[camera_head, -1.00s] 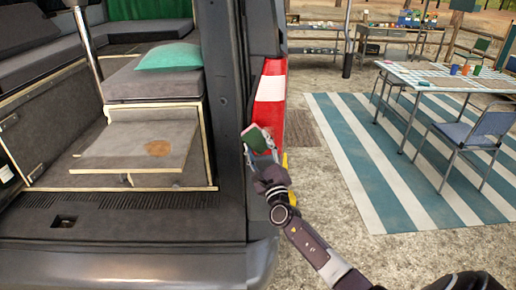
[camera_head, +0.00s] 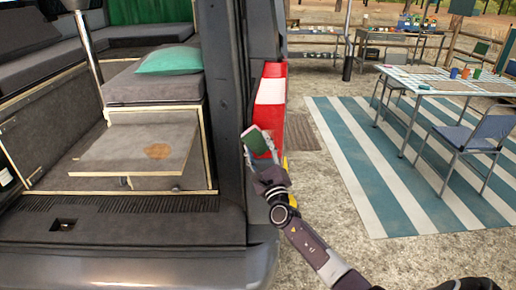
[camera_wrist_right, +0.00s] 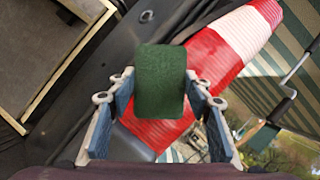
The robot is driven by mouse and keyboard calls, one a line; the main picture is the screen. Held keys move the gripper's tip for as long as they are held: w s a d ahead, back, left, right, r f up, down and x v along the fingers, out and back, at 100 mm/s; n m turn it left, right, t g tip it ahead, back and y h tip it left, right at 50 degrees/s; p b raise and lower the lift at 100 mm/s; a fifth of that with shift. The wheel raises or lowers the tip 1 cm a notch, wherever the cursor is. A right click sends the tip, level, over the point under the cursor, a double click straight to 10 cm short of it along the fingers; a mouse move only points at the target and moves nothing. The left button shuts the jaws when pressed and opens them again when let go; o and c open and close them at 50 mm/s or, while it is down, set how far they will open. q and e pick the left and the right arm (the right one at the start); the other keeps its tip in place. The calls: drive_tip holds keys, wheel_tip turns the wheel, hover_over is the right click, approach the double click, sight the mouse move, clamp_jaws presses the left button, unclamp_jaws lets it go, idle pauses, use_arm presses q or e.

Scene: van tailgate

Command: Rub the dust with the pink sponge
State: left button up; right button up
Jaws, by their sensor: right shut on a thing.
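A brown dust patch (camera_head: 158,151) lies on the flat grey board (camera_head: 112,164) inside the open van. My right gripper (camera_head: 262,158) is outside the van, to the right of the rear pillar and well apart from the dust. It is shut on the sponge (camera_head: 257,140), which shows a green face and a thin pale edge. In the right wrist view the sponge (camera_wrist_right: 160,82) sits between the two fingers with its green face toward the camera. Its pink side is hidden now. My left gripper is not in view.
The dark van pillar (camera_head: 226,100) stands between my right gripper and the board. A red and white striped object (camera_head: 270,95) is just behind the gripper. A teal cushion (camera_head: 170,60) lies on the seat. A table (camera_head: 445,80) and chair (camera_head: 475,135) stand on a striped rug at right.

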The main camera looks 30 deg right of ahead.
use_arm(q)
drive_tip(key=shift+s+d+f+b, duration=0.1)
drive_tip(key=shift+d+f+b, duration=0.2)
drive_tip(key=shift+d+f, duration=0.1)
use_arm(e)
drive_tip(key=shift+w+d, duration=0.3)
drive_tip(key=shift+w, duration=0.1)
drive_tip(key=shift+s+d, duration=0.1)
